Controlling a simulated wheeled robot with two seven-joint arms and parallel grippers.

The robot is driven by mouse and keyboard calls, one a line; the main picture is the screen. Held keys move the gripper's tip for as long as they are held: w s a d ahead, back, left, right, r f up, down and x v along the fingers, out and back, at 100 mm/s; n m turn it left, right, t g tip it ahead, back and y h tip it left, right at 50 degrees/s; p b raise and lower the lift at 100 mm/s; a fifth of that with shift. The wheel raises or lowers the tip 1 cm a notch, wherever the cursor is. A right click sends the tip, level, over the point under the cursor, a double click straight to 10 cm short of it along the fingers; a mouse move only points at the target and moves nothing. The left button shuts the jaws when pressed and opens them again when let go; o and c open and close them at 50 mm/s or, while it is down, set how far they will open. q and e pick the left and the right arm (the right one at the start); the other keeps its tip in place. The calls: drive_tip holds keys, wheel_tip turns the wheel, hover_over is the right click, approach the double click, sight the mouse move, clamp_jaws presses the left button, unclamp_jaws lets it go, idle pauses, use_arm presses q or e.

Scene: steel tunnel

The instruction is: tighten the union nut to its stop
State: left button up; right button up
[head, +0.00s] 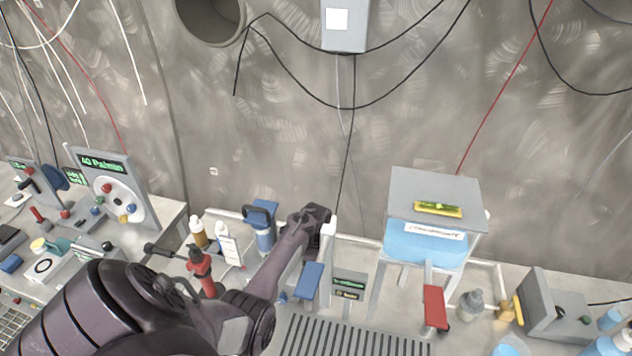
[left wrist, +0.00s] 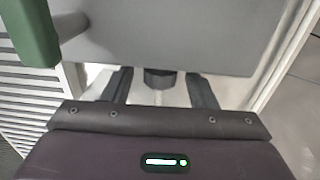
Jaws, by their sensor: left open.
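My left gripper (left wrist: 160,92) is open in the left wrist view, with one dark finger on each side of a short dark round part (left wrist: 159,77). This part sits against a grey panel (left wrist: 165,35), with a pale stem showing below it. It may be the union nut, but I cannot tell for sure, nor whether a finger touches it. In the head view my left arm reaches from the lower left to the bench's back edge, with the gripper end (head: 318,214) beside a white post (head: 331,238). Its fingertips are hidden there. My right gripper is out of view.
A blue-and-grey stand (head: 436,196) is right of my arm, a red-handled tool (head: 201,266) left of it. A slatted grate (head: 350,338) lies in front. A green part (left wrist: 33,32) shows at the wrist view's upper left. Cables hang on the wall.

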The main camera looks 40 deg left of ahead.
use_arm(q)
drive_tip(key=c, duration=1)
drive_tip(key=shift+o, duration=0.2)
drive_tip(key=shift+w+f+g+b, duration=0.1)
drive_tip(key=shift+g+b, duration=0.2)
drive_tip(key=shift+b, duration=0.3)
drive_tip(key=g+h+b, duration=0.1)
drive_tip(key=b, duration=0.3)
drive_tip(key=g+h+b, duration=0.1)
drive_tip(key=g+b, duration=0.1)
drive_tip(key=b, duration=0.2)
drive_tip(key=g+h+b, duration=0.1)
drive_tip(key=g+b, duration=0.1)
drive_tip(key=b, duration=0.3)
drive_tip(key=shift+w+a+f, duration=0.2)
drive_tip(key=shift+w+f, duration=0.1)
drive_tip(key=shift+r+b, duration=0.2)
drive_tip(key=shift+b, duration=0.7)
drive_tip(key=o, duration=1)
drive_tip(key=shift+c, duration=0.2)
